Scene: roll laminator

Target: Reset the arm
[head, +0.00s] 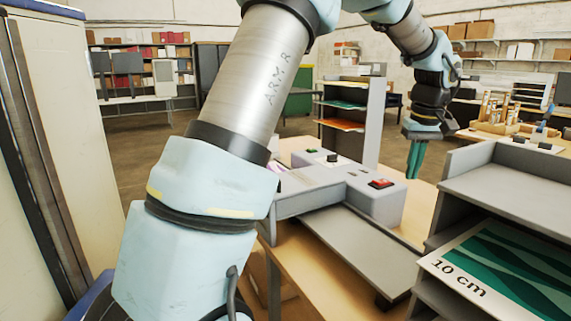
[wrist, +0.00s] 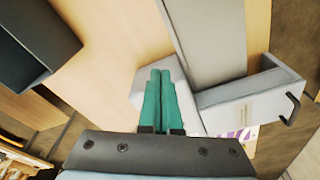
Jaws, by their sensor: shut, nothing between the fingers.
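My arm crosses the head view from the lower left to the upper right. My gripper (head: 413,176) hangs from it with green fingers pointing down, above the table just right of the laminator. In the wrist view the green fingers of my gripper (wrist: 160,75) lie side by side, closed, with nothing between them. The grey roll laminator (head: 375,203) stands on the wooden table (head: 300,247), partly hidden by my arm. It has a red switch on top. Part of its grey body (wrist: 235,105) and a dark handle show in the wrist view.
A grey shelf unit (head: 505,195) stands at the right front, holding a green-patterned sheet marked "10 cm" (head: 500,262). Another shelf rack (head: 352,110) with coloured sheets stands behind the laminator. A pale cabinet (head: 75,110) is close at left. Open floor lies behind the table.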

